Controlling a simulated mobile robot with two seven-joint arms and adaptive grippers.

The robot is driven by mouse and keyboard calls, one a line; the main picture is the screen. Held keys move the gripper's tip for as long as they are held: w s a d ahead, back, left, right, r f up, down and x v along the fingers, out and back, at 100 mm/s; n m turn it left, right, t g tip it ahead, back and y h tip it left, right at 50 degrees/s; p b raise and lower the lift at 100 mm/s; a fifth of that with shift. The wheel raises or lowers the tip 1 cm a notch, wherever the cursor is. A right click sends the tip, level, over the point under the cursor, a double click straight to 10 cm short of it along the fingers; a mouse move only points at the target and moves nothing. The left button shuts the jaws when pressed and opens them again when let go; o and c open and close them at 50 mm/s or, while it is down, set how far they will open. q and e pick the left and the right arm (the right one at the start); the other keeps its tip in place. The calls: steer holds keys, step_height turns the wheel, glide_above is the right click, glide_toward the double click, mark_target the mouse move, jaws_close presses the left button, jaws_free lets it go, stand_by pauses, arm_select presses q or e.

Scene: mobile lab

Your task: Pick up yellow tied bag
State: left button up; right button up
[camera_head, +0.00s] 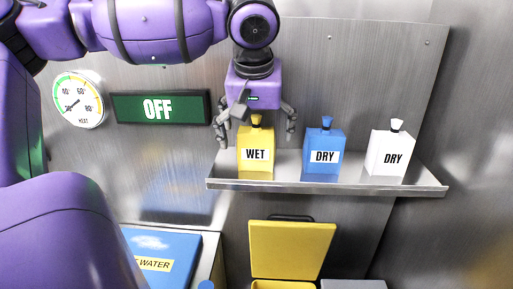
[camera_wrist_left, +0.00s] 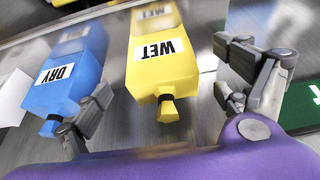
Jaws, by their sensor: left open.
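The yellow tied bag (camera_head: 256,158) stands upright on the metal shelf, with a white label reading WET and a tied neck on top. In the left wrist view the yellow tied bag (camera_wrist_left: 162,62) lies between the fingers, its neck pointing towards the palm. My left gripper (camera_head: 256,133) is open above and around the bag's top, with a finger on each side. In the wrist view the left gripper (camera_wrist_left: 172,100) has its fingers spread wide, with gaps between them and the yellow bag. My right gripper is not in view.
A blue bag (camera_head: 323,152) and a white bag (camera_head: 391,150), both labelled DRY, stand to the right on the metal shelf (camera_head: 290,182). A wall sits close behind with a gauge (camera_head: 80,100) and OFF sign (camera_head: 160,108). An open yellow bin (camera_head: 290,250) is below.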

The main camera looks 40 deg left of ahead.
mark_target(256, 144)
arm_select(q)
steer(key=x, duration=0.4)
steer(key=shift+w+a+f, duration=0.1)
steer(key=shift+a+f, duration=0.15)
steer(key=shift+r, duration=0.1)
steer(key=c, duration=1.3)
